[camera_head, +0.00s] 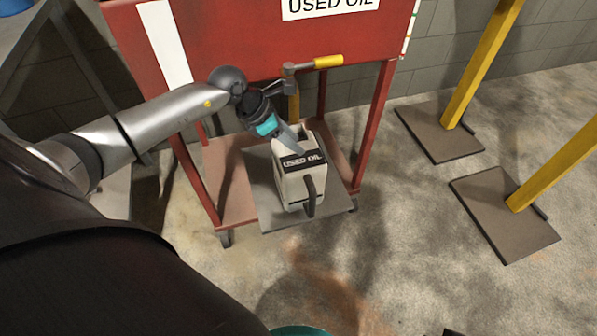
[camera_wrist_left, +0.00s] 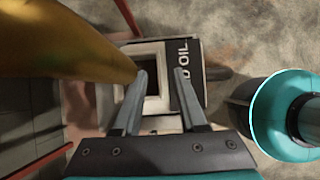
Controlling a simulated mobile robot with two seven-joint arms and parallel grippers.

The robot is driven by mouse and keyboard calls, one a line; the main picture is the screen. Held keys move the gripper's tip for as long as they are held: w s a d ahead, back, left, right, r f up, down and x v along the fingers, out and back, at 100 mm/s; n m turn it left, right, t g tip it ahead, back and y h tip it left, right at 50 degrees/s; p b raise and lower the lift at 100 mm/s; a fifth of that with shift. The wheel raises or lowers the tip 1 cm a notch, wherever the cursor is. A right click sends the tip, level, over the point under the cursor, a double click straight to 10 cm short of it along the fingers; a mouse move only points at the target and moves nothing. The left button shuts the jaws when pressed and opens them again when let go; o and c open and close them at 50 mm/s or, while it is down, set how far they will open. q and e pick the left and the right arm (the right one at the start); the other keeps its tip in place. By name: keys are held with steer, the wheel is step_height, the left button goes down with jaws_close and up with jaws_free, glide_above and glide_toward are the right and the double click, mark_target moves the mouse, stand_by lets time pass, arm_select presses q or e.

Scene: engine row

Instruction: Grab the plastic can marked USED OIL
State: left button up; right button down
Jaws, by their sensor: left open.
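The white plastic can (camera_head: 294,185) has a dark label reading USED OIL, a black handle at its front and an open top. It stands upright on the grey plate at the bottom of the red stand. My left gripper (camera_head: 296,142) is at the can's top, pointing down, and partly hides its rim. In the left wrist view my left gripper (camera_wrist_left: 160,72) is open. One finger is over the dark opening and the other is near the label side of the can (camera_wrist_left: 188,78). I cannot tell whether the fingers touch it.
A red stand (camera_head: 240,50) rises behind the can, with legs on both sides. A drain valve with a yellow handle (camera_head: 328,62) is close above the can; its pipe (camera_wrist_left: 60,45) crowds the wrist view. Yellow posts (camera_head: 482,65) stand right.

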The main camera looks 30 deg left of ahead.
arm_select(q)
steer(key=shift+c, duration=0.2)
jaws_close()
stand_by(1.1)
steer(key=shift+w+r, duration=0.1)
steer(key=shift+r, duration=0.05)
